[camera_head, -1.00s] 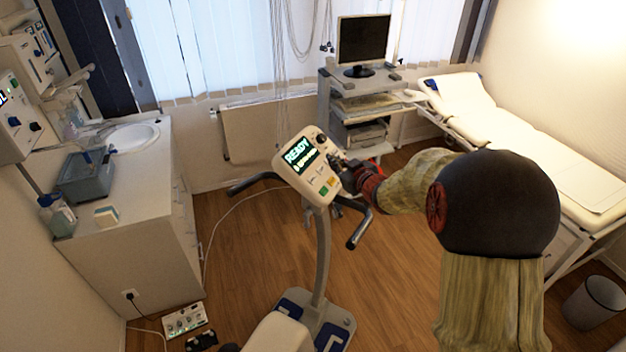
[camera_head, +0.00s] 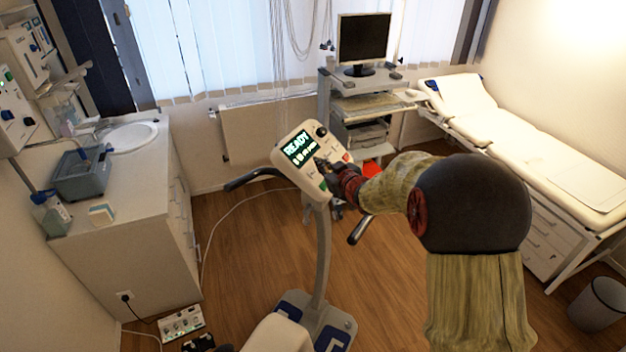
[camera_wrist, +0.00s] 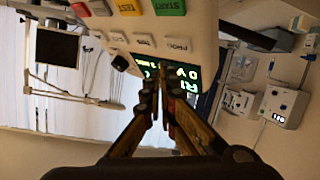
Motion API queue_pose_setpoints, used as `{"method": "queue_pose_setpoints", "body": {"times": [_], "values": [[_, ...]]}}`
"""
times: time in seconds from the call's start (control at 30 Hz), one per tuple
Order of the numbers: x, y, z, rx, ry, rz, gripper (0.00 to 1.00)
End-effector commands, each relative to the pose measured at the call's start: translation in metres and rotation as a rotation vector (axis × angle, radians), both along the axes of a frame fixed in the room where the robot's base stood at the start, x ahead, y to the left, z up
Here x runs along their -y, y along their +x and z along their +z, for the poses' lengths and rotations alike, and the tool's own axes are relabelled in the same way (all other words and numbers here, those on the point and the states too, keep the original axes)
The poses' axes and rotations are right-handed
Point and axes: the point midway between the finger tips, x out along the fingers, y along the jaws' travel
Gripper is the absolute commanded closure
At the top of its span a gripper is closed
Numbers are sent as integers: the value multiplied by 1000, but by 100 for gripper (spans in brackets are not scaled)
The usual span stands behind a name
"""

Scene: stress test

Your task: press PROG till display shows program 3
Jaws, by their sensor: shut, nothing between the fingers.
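The exercise bike's console (camera_head: 286,158) is tilted, and its dark display (camera_head: 298,146) shows READY in pale letters above a smaller line that I cannot read. In the wrist view the display (camera_wrist: 192,80) appears turned and is partly covered by my fingers. A row of small white buttons lies beside it, including one whose blurred label may be PROG (camera_wrist: 177,44). Green START (camera_wrist: 170,7) and yellow TEST (camera_wrist: 128,7) buttons lie beyond this row.
Handlebars (camera_head: 250,178) stick out beside the console. A trolley with a monitor (camera_head: 364,40) stands behind it. An examination couch (camera_head: 530,140) is at the right. A counter with a sink (camera_head: 132,137) is at the left. Wooden floor around the bike is partly open.

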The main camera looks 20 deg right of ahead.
Motion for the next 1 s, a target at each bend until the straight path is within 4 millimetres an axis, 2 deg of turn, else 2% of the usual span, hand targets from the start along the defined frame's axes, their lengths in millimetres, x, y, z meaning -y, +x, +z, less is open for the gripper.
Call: {"method": "queue_pose_setpoints", "body": {"times": [0.03, 0.2, 1.0], "values": [[-2, 2, -7, 0, 0, 1, 100], [-6, 6, -13, -1, -1, 0, 100], [-6, 7, -13, -1, 0, 0, 100]]}}
